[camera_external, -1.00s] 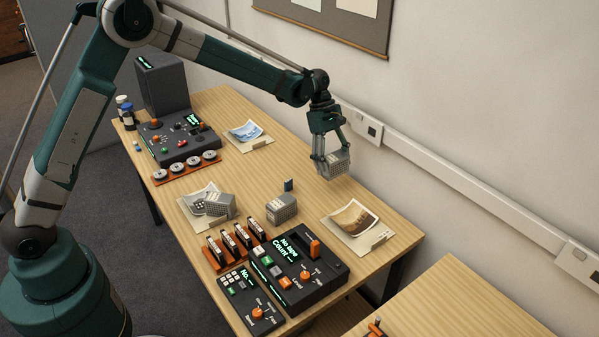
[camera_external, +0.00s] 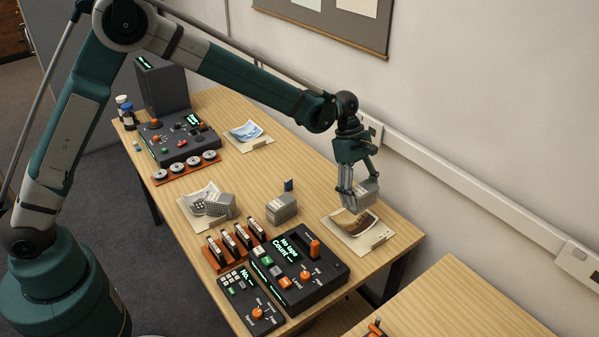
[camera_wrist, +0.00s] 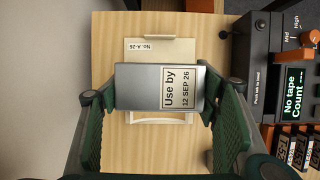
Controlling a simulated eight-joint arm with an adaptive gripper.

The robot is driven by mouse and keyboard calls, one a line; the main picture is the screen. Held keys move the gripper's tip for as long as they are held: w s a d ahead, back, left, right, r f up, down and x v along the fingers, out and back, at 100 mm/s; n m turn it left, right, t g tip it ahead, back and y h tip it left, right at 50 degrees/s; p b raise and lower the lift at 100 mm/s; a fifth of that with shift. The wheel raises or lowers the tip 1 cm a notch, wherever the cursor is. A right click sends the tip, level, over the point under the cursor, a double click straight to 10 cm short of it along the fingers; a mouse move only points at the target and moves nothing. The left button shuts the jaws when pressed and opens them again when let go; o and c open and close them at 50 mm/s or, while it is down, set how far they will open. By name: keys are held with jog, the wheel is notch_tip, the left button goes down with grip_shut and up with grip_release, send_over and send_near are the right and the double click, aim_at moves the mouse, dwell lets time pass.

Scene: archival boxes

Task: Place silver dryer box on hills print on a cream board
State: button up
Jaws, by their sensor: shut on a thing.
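My gripper (camera_external: 361,194) is shut on a silver dryer box (camera_external: 367,192). In the wrist view the box (camera_wrist: 138,86) sits between my two green fingers and shows a "Use by 12 SEP 26" label. It is over a brown hills-like print (camera_external: 350,223) on a cream board (camera_external: 372,240) at the table's right end. The box covers part of the print in the external view and hides it in the wrist view, where the board (camera_wrist: 165,48) shows a "No. A-26" tag. The box appears held above the board; the exact gap cannot be told.
A second silver box (camera_external: 281,209) stands left of the board. A black "No tape" console (camera_external: 300,268) is in front. A blue print (camera_external: 246,131) lies at the back. The wall (camera_external: 480,130) is close behind.

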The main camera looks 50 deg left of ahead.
send_near(361, 230)
jog(key=shift+d+f+b, duration=0.2)
jog(key=shift+d, duration=0.25)
jog(key=shift+d+f+b, duration=0.15)
jog(key=shift+d+f, duration=0.05)
jog(key=shift+d, duration=0.2)
jog(key=shift+f, duration=0.1)
jog(key=shift+f, duration=1.75)
jog(key=shift+f+b, duration=0.15)
jog(key=shift+b, duration=0.2)
jog(key=o, duration=1)
jog(key=p+v, duration=0.1)
jog(key=v, duration=1.1)
